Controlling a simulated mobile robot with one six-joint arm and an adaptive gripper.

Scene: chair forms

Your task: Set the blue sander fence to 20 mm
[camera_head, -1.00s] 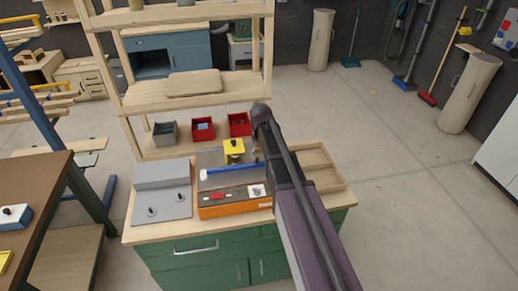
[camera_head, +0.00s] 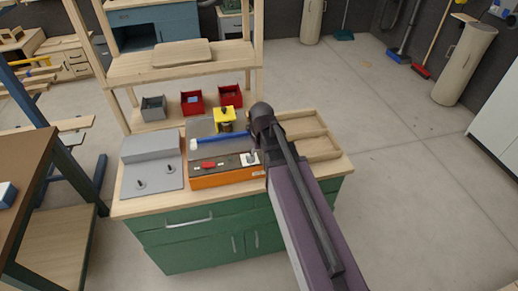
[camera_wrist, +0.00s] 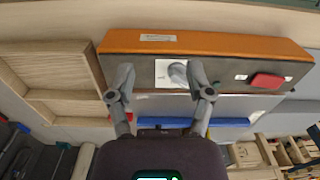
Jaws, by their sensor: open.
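The sander (camera_head: 226,180) has an orange front and a grey top and sits on the green cabinet's wooden top. The blue fence (camera_head: 222,138) is a long bar lying across it. It also shows in the wrist view (camera_wrist: 176,122) below the machine's dark panel, partly behind my fingers. A white plate with a grey knob (camera_wrist: 177,73) is on the panel, and a red switch (camera_wrist: 267,81) is to its right. My gripper (camera_wrist: 161,78) is open, its fingers apart over the panel around the knob's area; I cannot tell whether they touch it. My arm hides the gripper in the head view.
A grey two-knob unit (camera_head: 150,180) stands left of the sander. A yellow block (camera_head: 226,115) is behind the fence. Red bins (camera_head: 192,102) and a grey bin (camera_head: 153,108) are behind. An empty wooden tray (camera_head: 327,148) is on the right.

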